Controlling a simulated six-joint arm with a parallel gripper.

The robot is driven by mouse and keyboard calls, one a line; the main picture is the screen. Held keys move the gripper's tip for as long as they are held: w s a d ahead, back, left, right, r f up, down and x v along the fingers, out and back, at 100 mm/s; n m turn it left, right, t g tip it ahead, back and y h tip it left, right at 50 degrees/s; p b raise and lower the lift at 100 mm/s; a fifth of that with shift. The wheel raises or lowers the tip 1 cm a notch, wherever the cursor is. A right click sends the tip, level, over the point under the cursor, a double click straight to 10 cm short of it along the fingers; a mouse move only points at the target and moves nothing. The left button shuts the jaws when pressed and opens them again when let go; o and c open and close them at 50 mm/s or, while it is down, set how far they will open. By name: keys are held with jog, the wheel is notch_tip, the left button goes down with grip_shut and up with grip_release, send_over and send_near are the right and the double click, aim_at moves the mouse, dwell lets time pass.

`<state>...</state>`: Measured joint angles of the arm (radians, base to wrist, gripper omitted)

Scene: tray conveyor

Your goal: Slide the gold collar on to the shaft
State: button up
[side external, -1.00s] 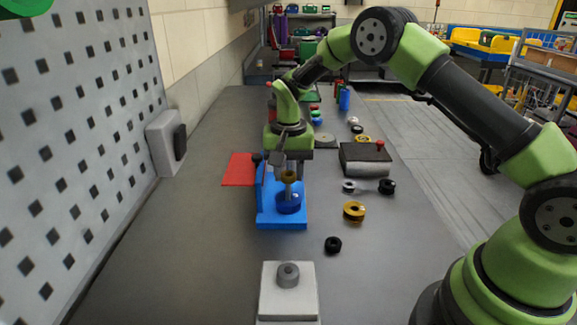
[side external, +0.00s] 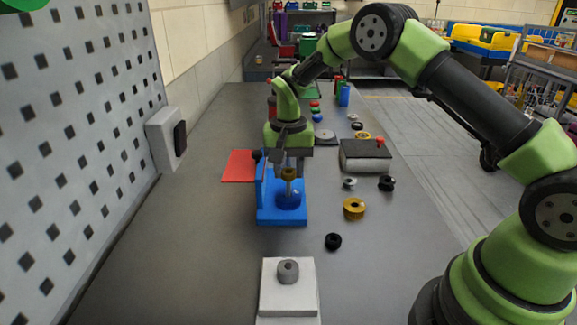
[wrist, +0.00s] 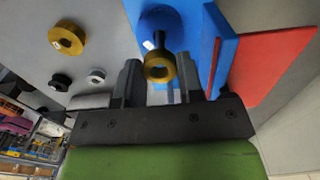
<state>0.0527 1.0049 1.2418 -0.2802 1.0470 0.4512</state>
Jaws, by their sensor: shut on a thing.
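My gripper (wrist: 159,78) is shut on a gold collar (wrist: 159,66), which sits between its two fingers. In the side view the collar (side external: 289,174) is held over the blue fixture (side external: 268,217). A larger gold ring (side external: 353,208) lies on the table to the right and also shows in the wrist view (wrist: 67,38).
Black rings (side external: 333,241) and a silver ring (side external: 349,183) lie right of the fixture. A dark block with a red knob (side external: 365,155) stands behind them. A red mat (side external: 239,166) is left of the fixture. A white block with a grey peg (side external: 288,300) stands in front.

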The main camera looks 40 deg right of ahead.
jog(key=shift+f, duration=1.1)
jog(key=o, duration=1)
jog(key=shift+r, duration=0.1)
notch_tip(320, 180, up, 10)
jog(key=shift+f, duration=0.15)
